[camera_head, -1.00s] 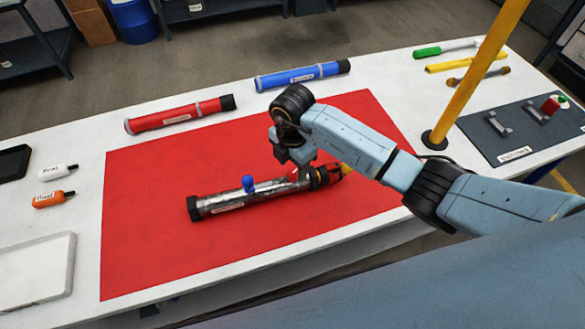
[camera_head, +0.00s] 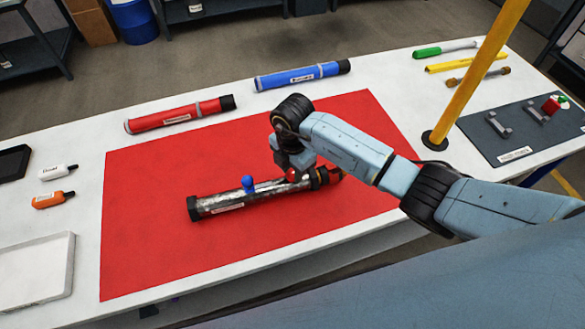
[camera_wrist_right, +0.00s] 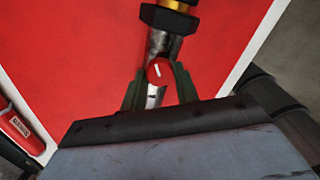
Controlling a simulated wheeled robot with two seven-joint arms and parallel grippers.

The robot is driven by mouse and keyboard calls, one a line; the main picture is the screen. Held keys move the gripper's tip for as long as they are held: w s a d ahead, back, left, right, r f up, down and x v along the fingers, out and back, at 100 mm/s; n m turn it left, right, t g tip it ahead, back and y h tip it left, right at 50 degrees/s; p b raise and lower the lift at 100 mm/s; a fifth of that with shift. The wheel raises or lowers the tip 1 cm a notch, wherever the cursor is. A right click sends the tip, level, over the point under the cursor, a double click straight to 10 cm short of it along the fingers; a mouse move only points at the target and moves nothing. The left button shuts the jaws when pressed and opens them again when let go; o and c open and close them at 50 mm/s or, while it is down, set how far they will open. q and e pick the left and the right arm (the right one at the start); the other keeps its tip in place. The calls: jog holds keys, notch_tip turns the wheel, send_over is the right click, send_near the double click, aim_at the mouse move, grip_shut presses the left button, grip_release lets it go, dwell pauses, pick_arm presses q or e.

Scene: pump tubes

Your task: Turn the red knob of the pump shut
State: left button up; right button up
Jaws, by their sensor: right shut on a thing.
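The pump (camera_head: 225,203) is a dark metal tube lying on the red mat (camera_head: 150,255), with a blue knob (camera_head: 248,184) on its top. The red knob (camera_head: 292,175) sits toward the tube's right end, mostly covered by my right gripper (camera_head: 291,168). In the right wrist view the red knob (camera_wrist_right: 160,71) is round with a white line that runs roughly along the tube. My right gripper (camera_wrist_right: 159,82) is shut on the red knob, one finger on each side. My left gripper is not in view.
A red tube (camera_head: 180,115) and a blue tube (camera_head: 303,76) lie along the table's back. A yellow post (camera_head: 473,80) stands right of the mat, near a dark board (camera_head: 520,130) with fittings. Markers and a white tray (camera_head: 36,272) are at left. The mat's left part is clear.

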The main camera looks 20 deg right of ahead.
jog(key=n, duration=0.3)
jog(key=n+b, duration=0.1)
jog(key=n, duration=0.2)
jog(key=shift+w+n, duration=0.1)
jog(key=shift+n, duration=0.2)
jog(key=n+b, duration=0.2)
jog(key=n, duration=0.3)
jog(key=n+b, duration=0.3)
jog(key=n, duration=0.3)
jog(key=shift+n, duration=0.3)
jog(key=n+b, duration=0.3)
jog(key=n, duration=0.1)
jog(key=shift+n+b, duration=0.55)
jog(key=shift+n, duration=0.25)
jog(key=shift+r, duration=0.1)
